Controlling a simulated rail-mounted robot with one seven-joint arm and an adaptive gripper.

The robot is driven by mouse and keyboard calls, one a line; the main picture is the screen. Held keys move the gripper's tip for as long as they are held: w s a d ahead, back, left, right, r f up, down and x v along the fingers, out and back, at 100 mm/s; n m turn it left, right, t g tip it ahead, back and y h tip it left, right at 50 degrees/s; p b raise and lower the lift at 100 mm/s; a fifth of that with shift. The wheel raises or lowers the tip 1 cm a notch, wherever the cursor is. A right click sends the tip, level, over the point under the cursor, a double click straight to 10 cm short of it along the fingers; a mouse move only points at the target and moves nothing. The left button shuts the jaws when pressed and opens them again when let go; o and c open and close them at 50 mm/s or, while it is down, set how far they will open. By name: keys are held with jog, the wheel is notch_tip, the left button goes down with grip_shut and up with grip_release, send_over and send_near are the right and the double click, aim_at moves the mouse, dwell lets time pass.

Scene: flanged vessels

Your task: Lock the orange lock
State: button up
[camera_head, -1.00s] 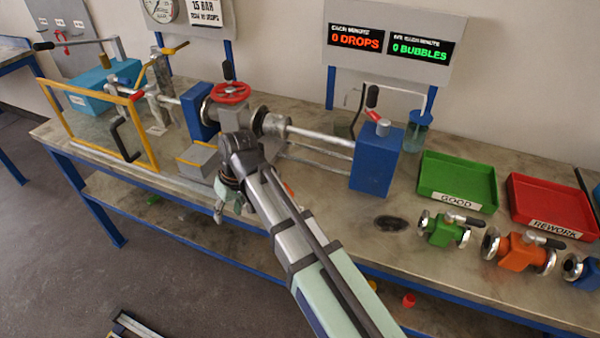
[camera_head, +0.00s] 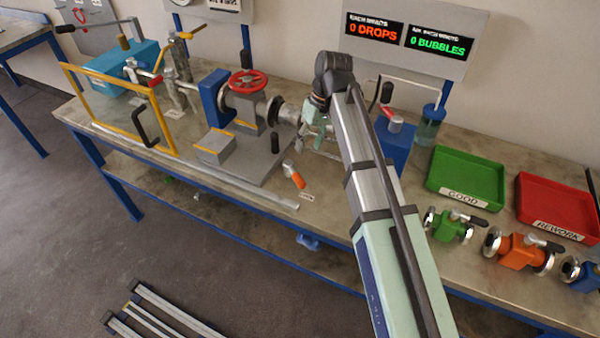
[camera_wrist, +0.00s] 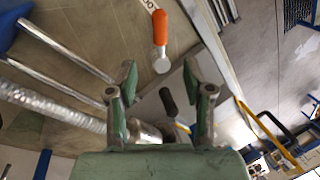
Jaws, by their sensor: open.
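The orange lock (camera_head: 293,175) is a short lever with an orange grip and a silver end, beside a small white label on the bench, in front of the handwheel rig. In the wrist view the orange lock (camera_wrist: 160,30) is at the top middle, silver end toward the fingers. My gripper (camera_head: 320,140) is above the rig's shaft, to the right of and behind the lock, partly hidden by my arm. In the wrist view my gripper (camera_wrist: 161,85) is open with nothing between its fingers, apart from the lock.
The red handwheel (camera_head: 248,82) and its grey body stand left of my gripper. A blue block (camera_head: 394,150) is partly behind my arm. A yellow frame (camera_head: 120,125) stands at the left. Green (camera_head: 465,178) and red (camera_head: 560,205) trays and several valves are at the right.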

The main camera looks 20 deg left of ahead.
aim_at(299, 176)
jog(key=p+x, duration=0.2)
jog(key=x, duration=1)
grip_shut()
